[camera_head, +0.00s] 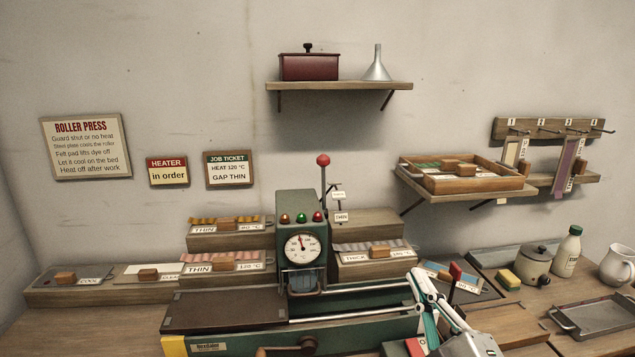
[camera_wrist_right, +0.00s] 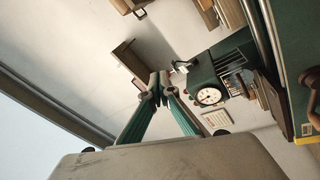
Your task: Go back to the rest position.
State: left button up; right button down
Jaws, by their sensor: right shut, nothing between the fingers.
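My right gripper (camera_head: 420,278) is at the lower right of the head view, in front of the right end of the green roller press (camera_head: 302,240). Its fingers point up and away from me. In the right wrist view its two green and grey fingers (camera_wrist_right: 162,88) meet at the tips, shut with nothing between them. The press dial also shows in the right wrist view (camera_wrist_right: 209,96). My left gripper is in neither view.
Behind the press stand wooden steps (camera_head: 230,241) with sample strips. A wall shelf holds a wooden tray (camera_head: 465,184). To the right are a lidded pot (camera_head: 537,265), a bottle (camera_head: 566,252), a white jug (camera_head: 617,265) and a metal tray (camera_head: 598,318).

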jog(key=s+d+f+m+g+h, duration=0.35)
jog(key=d+f, duration=0.25)
jog(key=f, duration=0.4)
jog(key=s+d+f+m+g+h, duration=0.2)
jog(key=d+f+g+h, duration=0.15)
jog(key=d+f, duration=0.45)
jog(key=s+d+f+m+g+h, duration=0.1)
jog(key=s+d+f+g, duration=0.2)
jog(key=s+f, duration=0.4)
jog(key=s+d+f+m+g, duration=0.1)
jog(key=s+d+f+g, duration=0.1)
jog(key=s+f+g, duration=0.35)
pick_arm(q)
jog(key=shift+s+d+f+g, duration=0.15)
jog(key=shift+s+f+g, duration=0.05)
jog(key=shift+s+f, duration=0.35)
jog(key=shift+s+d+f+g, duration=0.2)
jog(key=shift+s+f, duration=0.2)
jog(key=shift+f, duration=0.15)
pick_arm(e)
jog(key=a+f+m+t+y, duration=0.2)
jog(key=a+f+t+y, duration=0.3)
jog(key=a+f, duration=1)
jog(key=shift+a+m+y, duration=0.35)
jog(key=shift+y, duration=0.65)
jog(key=shift+s+f, duration=0.1)
